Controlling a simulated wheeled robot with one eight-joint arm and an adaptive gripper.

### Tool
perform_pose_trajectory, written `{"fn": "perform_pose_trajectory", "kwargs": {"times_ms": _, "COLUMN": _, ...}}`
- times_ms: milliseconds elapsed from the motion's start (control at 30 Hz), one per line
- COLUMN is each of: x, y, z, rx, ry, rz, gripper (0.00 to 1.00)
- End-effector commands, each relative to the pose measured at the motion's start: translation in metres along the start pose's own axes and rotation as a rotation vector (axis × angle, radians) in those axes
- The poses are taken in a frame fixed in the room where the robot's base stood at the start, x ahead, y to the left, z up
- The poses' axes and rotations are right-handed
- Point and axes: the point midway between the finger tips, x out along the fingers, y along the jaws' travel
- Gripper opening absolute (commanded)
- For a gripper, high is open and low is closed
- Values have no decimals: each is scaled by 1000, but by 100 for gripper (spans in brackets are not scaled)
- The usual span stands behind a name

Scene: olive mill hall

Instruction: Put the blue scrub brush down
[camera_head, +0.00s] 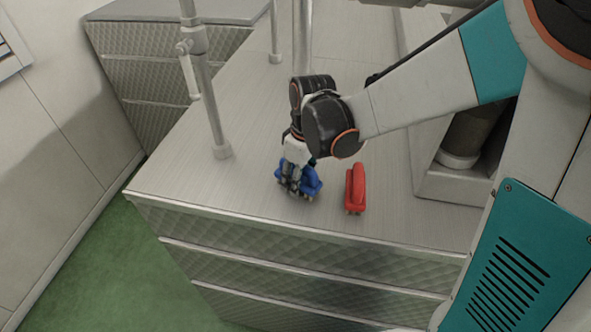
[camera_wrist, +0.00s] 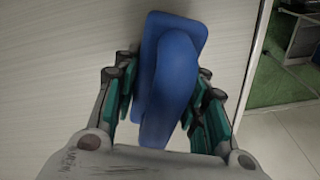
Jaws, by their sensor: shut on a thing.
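The blue scrub brush (camera_head: 311,181) is at the front part of the metal worktop (camera_head: 250,120) in the head view. My gripper (camera_head: 294,178) reaches down over it from above and is shut on it. In the wrist view the blue brush (camera_wrist: 170,75) lies lengthwise between the green-padded fingers of my gripper (camera_wrist: 163,108). The brush is low over the worktop; I cannot tell whether its bristles touch the surface. My gripper hides part of the brush in the head view.
A red brush (camera_head: 355,188) stands on the worktop just right of the blue one. A metal post (camera_head: 213,110) rises at the left. The worktop's front edge is close in front of the brushes. Bare worktop lies to the left. Green floor (camera_head: 100,265) shows below.

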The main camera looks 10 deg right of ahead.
Motion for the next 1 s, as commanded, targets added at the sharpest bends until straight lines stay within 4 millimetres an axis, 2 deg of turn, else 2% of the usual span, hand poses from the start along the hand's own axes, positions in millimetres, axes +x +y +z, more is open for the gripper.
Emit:
{"fn": "perform_pose_trajectory", "kwargs": {"times_ms": 167, "x": 3, "y": 0, "z": 0, "rx": 0, "ry": 0, "rz": 0, "gripper": 9}}
{"fn": "perform_pose_trajectory", "kwargs": {"times_ms": 200, "x": 2, "y": 0, "z": 0, "rx": 0, "ry": 0, "rz": 0, "gripper": 46}}
{"fn": "perform_pose_trajectory", "kwargs": {"times_ms": 267, "x": 2, "y": 0, "z": 0, "rx": 0, "ry": 0, "rz": 0, "gripper": 59}}
{"fn": "perform_pose_trajectory", "kwargs": {"times_ms": 600, "x": 1, "y": 0, "z": 0, "rx": 0, "ry": 0, "rz": 0, "gripper": 59}}
{"fn": "perform_pose_trajectory", "kwargs": {"times_ms": 733, "x": -5, "y": 0, "z": 0, "rx": 0, "ry": 0, "rz": 0, "gripper": 59}}
{"fn": "perform_pose_trajectory", "kwargs": {"times_ms": 867, "x": -22, "y": 0, "z": 0, "rx": 1, "ry": 0, "rz": 0, "gripper": 59}}
{"fn": "perform_pose_trajectory", "kwargs": {"times_ms": 1000, "x": -48, "y": 0, "z": 0, "rx": 1, "ry": 0, "rz": 0, "gripper": 59}}
